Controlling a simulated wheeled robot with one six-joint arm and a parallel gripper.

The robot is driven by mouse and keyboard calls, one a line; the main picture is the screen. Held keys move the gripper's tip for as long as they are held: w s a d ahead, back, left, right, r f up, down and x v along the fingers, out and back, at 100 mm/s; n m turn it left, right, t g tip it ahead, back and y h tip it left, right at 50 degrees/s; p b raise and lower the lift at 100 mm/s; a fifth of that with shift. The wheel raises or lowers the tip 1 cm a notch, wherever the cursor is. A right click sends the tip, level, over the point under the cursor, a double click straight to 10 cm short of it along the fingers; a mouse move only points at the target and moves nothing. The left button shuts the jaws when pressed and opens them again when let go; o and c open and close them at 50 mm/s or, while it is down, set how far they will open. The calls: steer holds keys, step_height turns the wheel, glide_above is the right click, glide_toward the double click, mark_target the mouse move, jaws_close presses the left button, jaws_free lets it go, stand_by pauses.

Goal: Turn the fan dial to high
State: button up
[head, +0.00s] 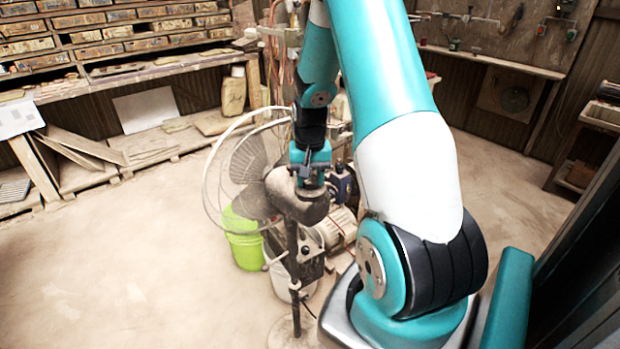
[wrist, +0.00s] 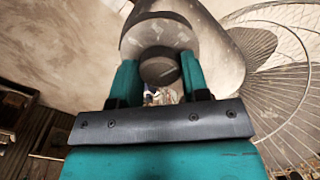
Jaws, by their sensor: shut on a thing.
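The fan (head: 240,170) stands on a pole in the middle of the head view, with a round wire cage facing left and a dusty grey motor housing (head: 297,200). My gripper (head: 308,172) is at the top of that housing, pointing down. In the wrist view, a dark round dial (wrist: 160,66) sits on the housing (wrist: 160,35) between the two teal fingers of my gripper (wrist: 160,78). The fingers are shut on the dial from both sides. No setting marks on the dial can be made out.
A lime green bucket (head: 243,240) and a pale bucket (head: 285,280) stand beside the fan pole. A motor and machinery (head: 335,228) are close behind it. Shelves of trays (head: 100,35) line the back left. The floor (head: 130,270) at left is clear.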

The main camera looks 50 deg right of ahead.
steer(key=m, duration=0.6)
steer(key=shift+m, duration=0.3)
stand_by(0.4)
steer(key=o, duration=0.9)
steer(key=shift+o, duration=0.2)
steer(key=shift+r, duration=0.1)
step_height(320, 180, up, 17)
steer(key=b, duration=0.2)
steer(key=shift+r+b, duration=0.15)
steer(key=shift+b, duration=0.25)
